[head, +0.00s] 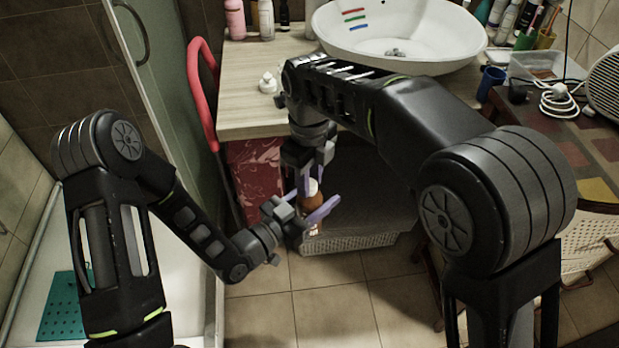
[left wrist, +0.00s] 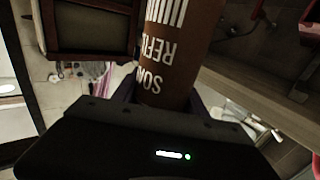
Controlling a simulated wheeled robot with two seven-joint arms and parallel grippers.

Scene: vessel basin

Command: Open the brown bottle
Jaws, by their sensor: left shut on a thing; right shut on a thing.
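The brown bottle (head: 313,227) is held in the air in front of the counter, between my two grippers. Its white cap (head: 313,187) shows at the top. My left gripper (head: 318,212) is shut on the bottle's body from the lower left. My right gripper (head: 312,180) reaches down from above and is shut at the cap; its fingers partly hide it. In the left wrist view the brown bottle (left wrist: 178,50) fills the upper middle, with white lettering, between the fingers. The cap is out of that view, and I cannot tell whether it is loose.
A wooden counter (head: 245,100) with a white basin (head: 400,30) stands behind. A small white object (head: 268,83) sits on the counter near my right arm. A red curved rail (head: 200,95) is at the left. A grey basket (head: 350,243) lies below the bottle.

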